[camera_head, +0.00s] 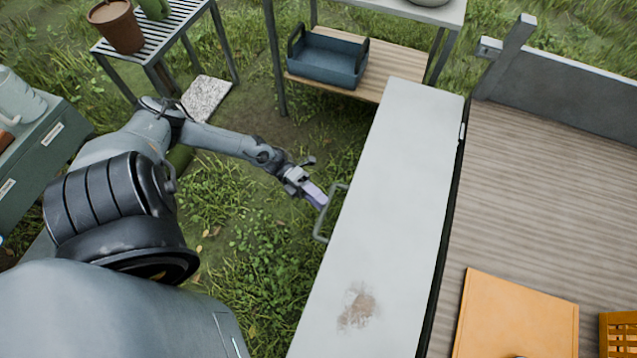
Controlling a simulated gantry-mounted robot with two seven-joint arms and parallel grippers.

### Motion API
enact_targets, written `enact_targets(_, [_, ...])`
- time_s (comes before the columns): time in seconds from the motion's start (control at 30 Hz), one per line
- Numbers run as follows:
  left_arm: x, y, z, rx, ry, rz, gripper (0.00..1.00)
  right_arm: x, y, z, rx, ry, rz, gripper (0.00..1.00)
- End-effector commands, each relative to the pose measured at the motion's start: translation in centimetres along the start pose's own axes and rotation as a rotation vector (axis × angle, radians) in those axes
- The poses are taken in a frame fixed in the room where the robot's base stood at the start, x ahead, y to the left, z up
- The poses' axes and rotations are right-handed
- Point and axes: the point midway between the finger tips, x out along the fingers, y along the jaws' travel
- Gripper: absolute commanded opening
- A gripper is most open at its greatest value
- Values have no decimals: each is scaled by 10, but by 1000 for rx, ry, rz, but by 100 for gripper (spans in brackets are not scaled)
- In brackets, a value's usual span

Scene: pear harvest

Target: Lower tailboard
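The tailboard (385,190) is a long pale grey panel with a brown worn patch, along the left edge of the wooden cargo bed (545,190). Its broad face shows to the camera, and a dark gap runs between it and the bed. I cannot tell its exact tilt. A grey bar handle (322,228) sticks out from its left edge. My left gripper (316,196) is at the upper end of this handle, with its fingertips touching or very close to it. The fingers are too small to show whether they are closed around the bar. My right gripper is not in view.
A shelf table with a blue tray (328,58) stands just behind the tailboard's far end. A slatted stand with a brown pot (116,26) is at upper left. An orange board (515,315) and yellow crate (618,335) lie on the bed. Grass lies left of the tailboard.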

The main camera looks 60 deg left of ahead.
Motion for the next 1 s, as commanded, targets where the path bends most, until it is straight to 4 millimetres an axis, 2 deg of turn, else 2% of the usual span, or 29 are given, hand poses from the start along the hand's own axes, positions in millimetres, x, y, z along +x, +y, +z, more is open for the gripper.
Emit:
enact_targets(0.23, [-2, 1, 0, -1, -1, 3, 44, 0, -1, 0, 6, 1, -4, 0])
enact_targets(0.37, [-10, 2, 0, -2, -2, 6, 44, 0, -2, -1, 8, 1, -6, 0])
enact_targets(0.8, [-80, 1, 0, -1, -2, 4, 44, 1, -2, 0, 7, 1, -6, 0])
enact_targets(1.0, [-101, 1, 0, -1, -1, 2, 44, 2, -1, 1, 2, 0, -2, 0])
